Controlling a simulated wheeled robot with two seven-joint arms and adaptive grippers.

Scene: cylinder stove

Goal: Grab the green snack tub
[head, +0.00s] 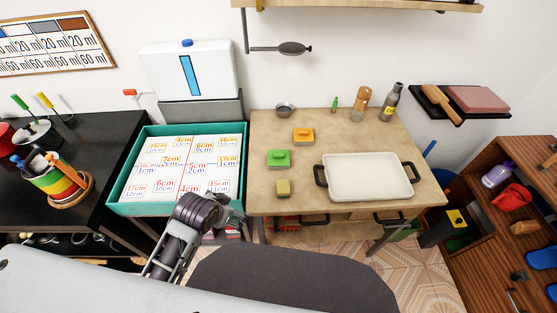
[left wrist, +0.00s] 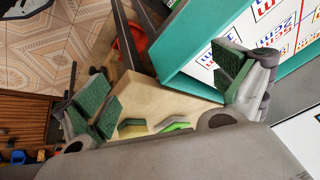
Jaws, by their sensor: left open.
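The green snack tub (head: 278,159) sits upright on the left part of the beige table, with a small raised piece on its top. My left gripper (head: 238,217) is at the table's front left corner, by the teal tray, to the left of and nearer than the tub, apart from it. In the left wrist view the left gripper (left wrist: 165,92) is open and empty, with its dark green pads wide apart. There a green tub (left wrist: 176,125) shows low between the fingers, partly hidden by the gripper body. My right gripper is not in view.
An orange tub (head: 303,136) stands behind right of the green one and a yellow tub (head: 283,188) in front of it. A white pan (head: 370,176) with black handles fills the table's right. The teal tray (head: 122,193) borders the left.

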